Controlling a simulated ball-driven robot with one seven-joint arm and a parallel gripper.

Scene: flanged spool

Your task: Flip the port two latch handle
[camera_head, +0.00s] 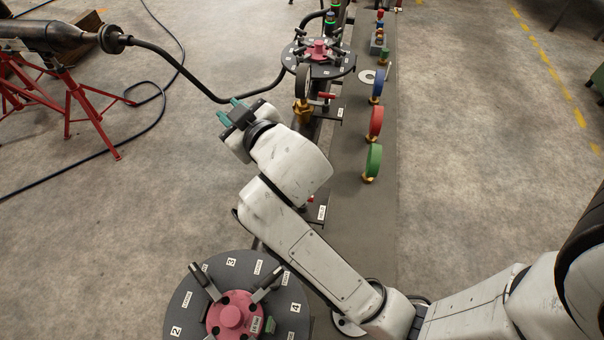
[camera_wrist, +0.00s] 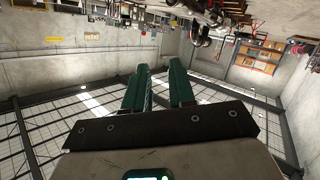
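A dark round flange (camera_head: 190,297) with a pink hub (camera_head: 232,314) is at the bottom of the head view, cut off by the frame edge. White labels on it read 2 (camera_head: 176,331), 3 and 4. One black-tipped latch handle (camera_head: 206,282) stands out from the hub between labels 2 and 3; another handle (camera_head: 266,283) lies between 3 and 4. I cannot tell which belongs to port two. My gripper (camera_head: 229,109) is above and beyond this flange, apart from it. Its green fingers are spread and empty, also in the wrist view (camera_wrist: 160,74).
A second flange (camera_head: 337,66) with a pink hub and several handles is farther back. Gauges, such as a red one (camera_head: 374,122) and a green one (camera_head: 373,161), line the grey beam. A pipe (camera_head: 165,57) and red stands (camera_head: 70,95) are at left. Floor right of the beam is clear.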

